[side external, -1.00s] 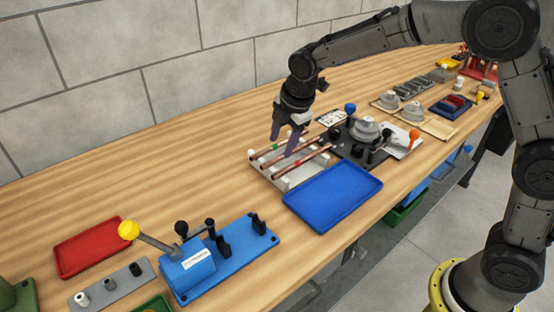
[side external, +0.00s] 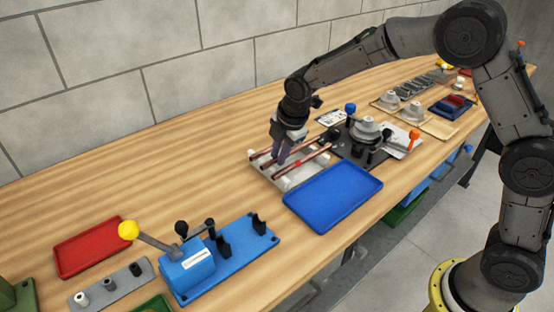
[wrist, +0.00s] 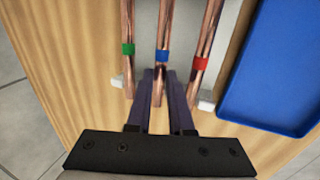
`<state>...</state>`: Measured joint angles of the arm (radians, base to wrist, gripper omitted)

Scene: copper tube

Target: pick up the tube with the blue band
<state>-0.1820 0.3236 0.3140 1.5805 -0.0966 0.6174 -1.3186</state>
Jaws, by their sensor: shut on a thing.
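The tube with the blue band (wrist: 162,56) is the middle one of three copper tubes in the wrist view. My gripper (wrist: 160,76) is shut on it just below the blue band, with a finger on each side. The green-banded tube (wrist: 128,48) lies to its left and the red-banded tube (wrist: 200,63) to its right. In the side view my gripper (side external: 282,158) reaches down into the white rack (side external: 290,181) that bears the tubes. The fingers hide the blue band there.
A blue tray (side external: 333,196) lies right in front of the rack. A black fixture (side external: 360,146) stands behind it to the right. A blue bender with a yellow knob (side external: 129,230) is at the front left. Bare wood lies left of the rack.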

